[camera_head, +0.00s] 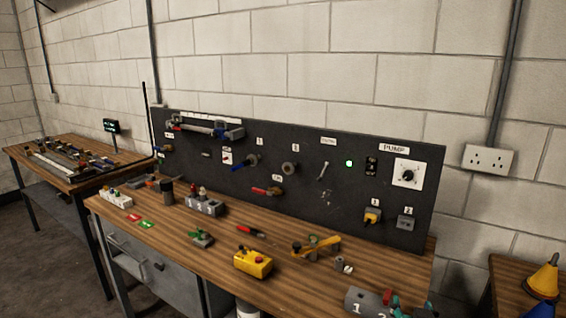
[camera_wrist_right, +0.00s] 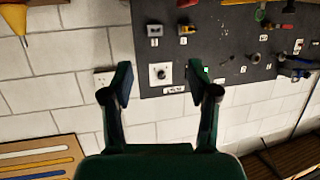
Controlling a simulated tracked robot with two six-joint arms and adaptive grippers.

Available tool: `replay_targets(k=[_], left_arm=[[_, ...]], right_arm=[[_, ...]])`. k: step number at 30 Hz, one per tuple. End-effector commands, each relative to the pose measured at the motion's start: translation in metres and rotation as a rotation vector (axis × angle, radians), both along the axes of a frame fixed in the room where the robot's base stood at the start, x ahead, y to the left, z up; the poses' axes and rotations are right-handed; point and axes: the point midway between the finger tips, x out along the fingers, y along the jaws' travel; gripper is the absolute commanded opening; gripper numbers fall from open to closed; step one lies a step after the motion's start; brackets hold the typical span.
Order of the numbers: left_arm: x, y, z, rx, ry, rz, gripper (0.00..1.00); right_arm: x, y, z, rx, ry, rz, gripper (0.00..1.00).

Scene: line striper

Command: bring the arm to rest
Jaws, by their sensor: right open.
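My right gripper (camera_wrist_right: 160,72) shows in the wrist view as two dark green fingers spread wide apart, with nothing between them. Its camera looks at the wall and panel upside down. The white pump dial plate (camera_wrist_right: 160,74) appears behind the gap between the fingertips, apart from them. I cannot make out the right gripper clearly in the head view. My left gripper is in neither view.
A dark panel (camera_head: 300,212) with valves, a lit green lamp and the pump dial (camera_head: 407,174) stands along the workbench (camera_head: 290,262). A yellow button box (camera_head: 253,263) and small fittings lie on the bench. A yellow funnel (camera_head: 543,280) stands at right. A second bench (camera_head: 110,152) is at left.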

Motion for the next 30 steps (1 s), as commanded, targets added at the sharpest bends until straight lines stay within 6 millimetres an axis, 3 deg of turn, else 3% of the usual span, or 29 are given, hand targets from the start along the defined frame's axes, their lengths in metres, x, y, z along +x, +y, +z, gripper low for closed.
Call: replay_targets(k=[4, 8, 11, 15, 18, 22, 26, 30], left_arm=[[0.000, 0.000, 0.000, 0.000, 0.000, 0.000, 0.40], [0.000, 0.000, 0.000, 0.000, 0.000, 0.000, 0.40], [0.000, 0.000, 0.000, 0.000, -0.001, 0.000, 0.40], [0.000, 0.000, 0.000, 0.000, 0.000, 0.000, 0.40], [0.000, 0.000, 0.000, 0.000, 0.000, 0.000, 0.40], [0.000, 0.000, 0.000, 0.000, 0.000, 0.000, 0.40], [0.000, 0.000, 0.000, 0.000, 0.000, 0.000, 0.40], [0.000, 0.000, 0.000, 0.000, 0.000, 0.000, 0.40]], right_arm=[[-0.014, 0.030, -0.075, 0.085, 0.165, 0.095, 0.60], [-0.046, 0.062, -0.150, 0.192, 0.355, 0.180, 0.60], [-0.082, 0.086, -0.203, 0.280, 0.515, 0.233, 0.60], [-0.149, 0.119, -0.267, 0.408, 0.757, 0.290, 0.60], [-0.198, 0.138, -0.297, 0.488, 0.917, 0.312, 0.60], [-0.246, 0.154, -0.318, 0.558, 1.068, 0.327, 0.60], [-0.270, 0.162, -0.325, 0.591, 1.141, 0.330, 0.60], [-0.274, 0.163, -0.325, 0.597, 1.153, 0.330, 0.60]])
